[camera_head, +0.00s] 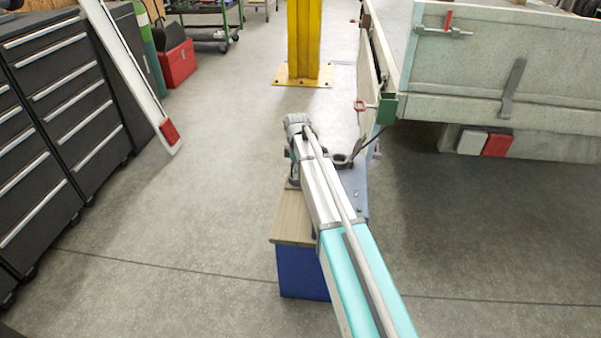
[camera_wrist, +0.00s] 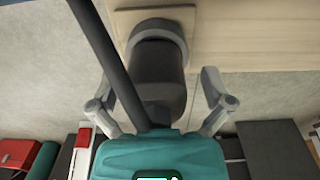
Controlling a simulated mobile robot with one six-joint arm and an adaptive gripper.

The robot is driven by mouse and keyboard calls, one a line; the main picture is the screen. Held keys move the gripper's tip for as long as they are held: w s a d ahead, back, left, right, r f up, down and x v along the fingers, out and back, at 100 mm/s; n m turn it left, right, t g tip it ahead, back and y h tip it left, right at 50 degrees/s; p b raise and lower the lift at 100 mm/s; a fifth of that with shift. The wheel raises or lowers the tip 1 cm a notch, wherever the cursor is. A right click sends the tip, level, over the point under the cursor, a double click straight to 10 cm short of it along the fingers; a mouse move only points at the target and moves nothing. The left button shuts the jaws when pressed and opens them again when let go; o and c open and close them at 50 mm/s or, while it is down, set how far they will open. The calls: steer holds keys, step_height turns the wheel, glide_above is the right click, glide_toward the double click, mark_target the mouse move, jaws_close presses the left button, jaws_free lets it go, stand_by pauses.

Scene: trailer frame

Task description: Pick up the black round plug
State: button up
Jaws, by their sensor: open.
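The black round plug (camera_wrist: 158,72) shows in the wrist view as a dark cylinder with a wider grey collar at its far end, against a pale wooden board. My gripper (camera_wrist: 157,88) is open, with one finger on each side of the plug. A gap shows between each finger and the plug, so I see no contact. The plug's near end is partly hidden by my teal gripper body.
A bench with a wooden top (camera_head: 291,222) and blue side (camera_head: 302,273) stands under my arm. A dark ring-shaped thing (camera_head: 341,160) is just right of my wrist. The trailer (camera_head: 500,70) stands at right, black drawer cabinets (camera_head: 65,95) at left.

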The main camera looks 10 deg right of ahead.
stand_by(0.3)
steer(key=c, duration=0.8)
steer(key=shift+o, duration=0.2)
steer(key=shift+r, duration=0.1)
step_height(320, 180, up, 3)
steer(key=p, duration=0.3)
steer(key=shift+c, duration=0.4)
steer(key=s+r+p, duration=0.9)
steer(key=s+p, duration=0.1)
steer(key=s, duration=0.4)
steer(key=shift+a+r, duration=0.35)
steer(key=shift+r, duration=0.05)
